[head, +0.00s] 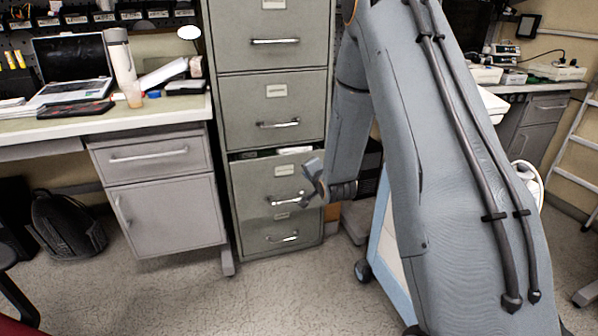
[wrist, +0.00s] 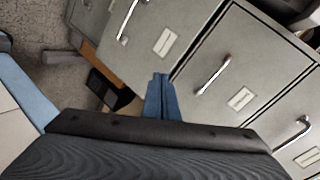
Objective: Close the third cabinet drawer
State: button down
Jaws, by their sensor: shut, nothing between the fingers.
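The grey-green filing cabinet (head: 270,100) stands in the middle of the head view. Its third drawer (head: 262,185) from the top sticks out a little, with a dark gap and pale papers above its front. In the wrist view the third drawer (wrist: 143,42) shows tilted, with its handle, label and the dark gap beside it. My gripper (head: 311,182) is shut and empty, close to the right part of this drawer's front, near the handle's right end. The shut fingers (wrist: 160,80) point at the drawer's front in the wrist view. I cannot tell whether they touch it.
The upper drawers (head: 275,110) and the bottom drawer (head: 260,235) look shut. A desk unit (head: 165,200) stands left of the cabinet. A blue-edged cart (head: 377,235) is right of the cabinet, beside my arm. The floor (head: 190,295) in front is clear.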

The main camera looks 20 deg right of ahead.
jog(key=w+d+f+m+t+b, duration=0.2)
jog(key=w+f+m+t+b, duration=0.1)
jog(key=w+f+m+t, duration=0.15)
jog(key=b, duration=0.2)
send_near(297, 157)
jog(key=w, duration=0.6)
jog(key=shift+w+d+f, duration=0.15)
jog(key=shift+w+f, duration=0.05)
jog(key=shift+f, duration=0.05)
